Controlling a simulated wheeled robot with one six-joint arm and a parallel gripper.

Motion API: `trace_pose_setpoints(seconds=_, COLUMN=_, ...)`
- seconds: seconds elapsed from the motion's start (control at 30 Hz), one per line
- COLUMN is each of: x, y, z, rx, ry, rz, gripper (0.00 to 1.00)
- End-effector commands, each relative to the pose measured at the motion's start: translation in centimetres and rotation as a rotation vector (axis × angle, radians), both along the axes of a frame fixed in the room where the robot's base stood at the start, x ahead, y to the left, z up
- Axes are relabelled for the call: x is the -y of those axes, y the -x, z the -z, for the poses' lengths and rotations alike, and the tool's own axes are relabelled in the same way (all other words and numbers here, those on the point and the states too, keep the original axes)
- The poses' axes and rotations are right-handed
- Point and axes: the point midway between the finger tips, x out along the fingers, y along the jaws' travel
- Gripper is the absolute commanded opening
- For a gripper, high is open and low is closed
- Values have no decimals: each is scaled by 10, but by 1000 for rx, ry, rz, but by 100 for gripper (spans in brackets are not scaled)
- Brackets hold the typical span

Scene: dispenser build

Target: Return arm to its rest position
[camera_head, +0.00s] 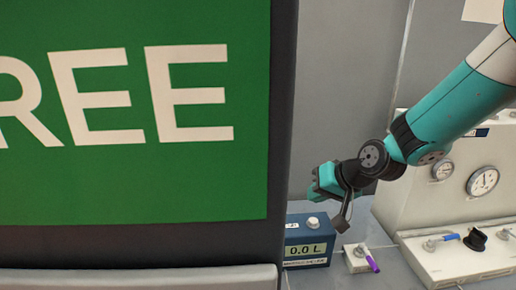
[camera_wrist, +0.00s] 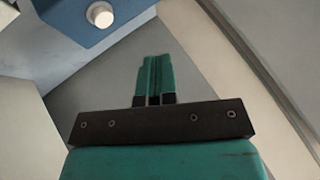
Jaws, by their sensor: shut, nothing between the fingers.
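My gripper (camera_wrist: 154,80) is shut, with its two teal fingers pressed together and nothing between them in the wrist view. In the head view my teal and white arm comes in from the upper right. My gripper (camera_head: 322,187) there is at the arm's lower left end, in front of a grey wall and above a blue meter box (camera_head: 307,241) reading "0.0 L". The fingertips are hard to make out in the head view. The blue box also shows at the top left of the wrist view (camera_wrist: 66,24), with a round white knob (camera_wrist: 100,14).
A large green sign (camera_head: 120,150) reading "REE" on a dark-framed panel fills the left of the head view. A small white box with a purple lever (camera_head: 372,262) stands right of the meter.

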Motion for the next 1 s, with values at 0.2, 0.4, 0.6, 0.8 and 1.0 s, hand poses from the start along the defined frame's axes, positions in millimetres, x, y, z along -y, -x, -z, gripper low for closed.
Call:
trace_pose_setpoints(seconds=0.2, x=-41, y=124, z=-42, rx=-105, ry=128, rz=-327, gripper=0)
trace_pose_setpoints(seconds=0.4, x=-41, y=231, z=-56, rx=-196, ry=253, rz=-579, gripper=0)
trace_pose_setpoints(seconds=0.6, x=-31, y=277, z=-57, rx=-240, ry=312, rz=-686, gripper=0)
trace_pose_setpoints(seconds=0.8, x=-30, y=279, z=-57, rx=-241, ry=314, rz=-689, gripper=0)
trace_pose_setpoints(seconds=1.0, x=-30, y=279, z=-57, rx=-241, ry=314, rz=-689, gripper=0)
